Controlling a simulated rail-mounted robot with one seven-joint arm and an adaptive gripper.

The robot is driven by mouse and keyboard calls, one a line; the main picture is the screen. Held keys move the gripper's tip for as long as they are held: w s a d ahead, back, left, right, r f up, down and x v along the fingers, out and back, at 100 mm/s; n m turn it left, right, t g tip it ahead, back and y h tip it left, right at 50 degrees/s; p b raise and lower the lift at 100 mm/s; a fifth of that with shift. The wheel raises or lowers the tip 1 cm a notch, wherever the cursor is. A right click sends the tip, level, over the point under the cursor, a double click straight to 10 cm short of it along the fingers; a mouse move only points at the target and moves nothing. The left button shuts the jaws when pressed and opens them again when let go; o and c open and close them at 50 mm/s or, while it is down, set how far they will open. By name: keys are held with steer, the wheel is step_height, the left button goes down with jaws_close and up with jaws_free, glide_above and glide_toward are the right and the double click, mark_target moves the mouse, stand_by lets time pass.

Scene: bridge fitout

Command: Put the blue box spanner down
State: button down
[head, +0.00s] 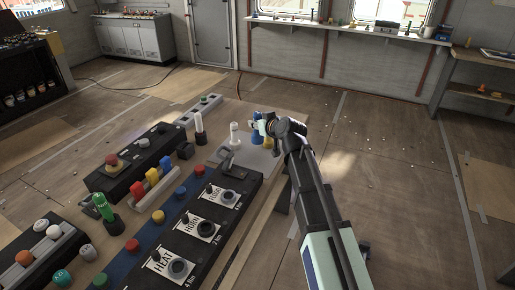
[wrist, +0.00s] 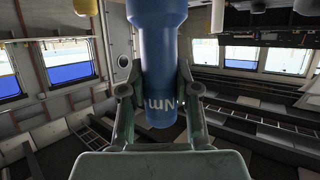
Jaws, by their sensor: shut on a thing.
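The blue box spanner (head: 257,137) is at the far end of the console table in the head view, over or on a pale grey plate (head: 256,162). My gripper (head: 263,124) is at its upper part. In the wrist view the spanner (wrist: 161,60) is a blue cylinder with pale lettering, between my two fingers, which are shut on it. Its other end runs out of the frame. I cannot tell whether its lower end touches the plate.
A white cylinder (head: 234,134) stands left of the spanner, and a yellow piece (head: 268,143) is close on its right. A black panel with switches (head: 205,222) lies nearer. A white stick (head: 198,122) stands further left. Floor right of the table is open.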

step_height(320, 180, down, 12)
steer(key=shift+r+p, duration=0.1)
steer(key=shift+p, duration=0.4)
steer(key=shift+f, duration=0.2)
steer(key=c, duration=0.8)
jaws_free()
steer(key=shift+c, duration=0.2)
steer(key=shift+r, duration=0.15)
steer(key=shift+r, duration=0.15)
steer(key=b+v, duration=0.2)
steer(key=v, duration=1)
